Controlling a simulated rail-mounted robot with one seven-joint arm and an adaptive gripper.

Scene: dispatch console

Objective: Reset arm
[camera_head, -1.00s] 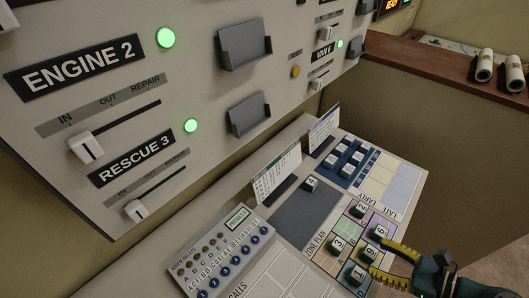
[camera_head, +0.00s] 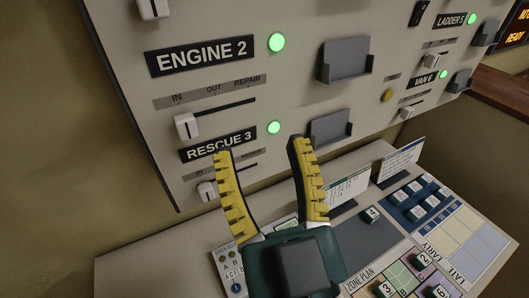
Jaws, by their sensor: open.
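My gripper (camera_head: 259,148) is in the lower middle of the head view, with its two yellow-ridged fingers spread apart and pointing up toward the upright panel. It is open and nothing shows between its fingers. It stands in front of the lower part of the panel (camera_head: 330,30), and its left finger overlaps the right part of the RESCUE 3 row (camera_head: 205,148).
Above are the ENGINE 2 label (camera_head: 200,55), slider knobs (camera_head: 186,126), lit green lamps (camera_head: 277,42) and grey holders (camera_head: 344,60). The desk bears a zone plan (camera_head: 400,280) with numbered blocks, upright cards (camera_head: 400,160) and a blue block tray (camera_head: 425,190). A brown ledge (camera_head: 505,88) is at right.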

